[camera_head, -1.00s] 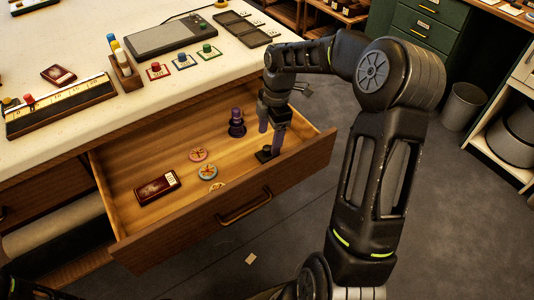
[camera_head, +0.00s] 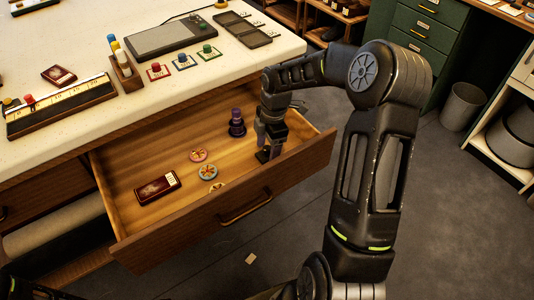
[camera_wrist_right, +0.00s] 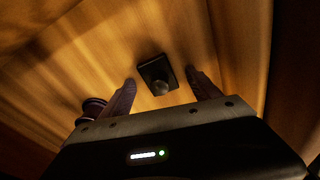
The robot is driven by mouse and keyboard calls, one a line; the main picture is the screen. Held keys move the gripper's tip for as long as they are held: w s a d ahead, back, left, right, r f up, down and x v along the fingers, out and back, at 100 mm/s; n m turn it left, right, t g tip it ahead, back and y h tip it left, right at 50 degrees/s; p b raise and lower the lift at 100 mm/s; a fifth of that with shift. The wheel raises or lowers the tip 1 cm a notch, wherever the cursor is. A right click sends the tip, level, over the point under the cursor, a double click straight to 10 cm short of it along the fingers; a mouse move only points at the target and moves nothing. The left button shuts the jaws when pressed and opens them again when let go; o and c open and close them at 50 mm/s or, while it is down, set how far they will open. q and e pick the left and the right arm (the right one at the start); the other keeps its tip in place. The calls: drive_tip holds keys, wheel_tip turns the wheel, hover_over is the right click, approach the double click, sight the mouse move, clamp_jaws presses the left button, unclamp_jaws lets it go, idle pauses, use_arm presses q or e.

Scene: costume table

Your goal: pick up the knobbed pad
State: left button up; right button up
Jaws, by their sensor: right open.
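The knobbed pad (camera_wrist_right: 150,69) is a small dark square plate with a round knob on top, lying on the wooden drawer floor in the right wrist view. My right gripper (camera_wrist_right: 161,80) is open, with one fingertip on each side of the pad in that view and nothing held. In the head view the right gripper (camera_head: 268,154) points down inside the drawer's right end, and its fingers mostly hide the pad. I cannot tell whether the fingers touch it. My left gripper is not in view.
The drawer walls stand close around my right gripper. The white tabletop (camera_head: 210,78) overhangs behind.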

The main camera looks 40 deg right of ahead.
sight(267, 148)
idle(0.3)
drive_tip(key=c, duration=1.4)
drive_tip(key=shift+r, duration=0.1)
drive_tip(key=shift+c, duration=0.2)
wheel_tip(267, 148, up, 10)
drive_tip(key=shift+f, duration=0.1)
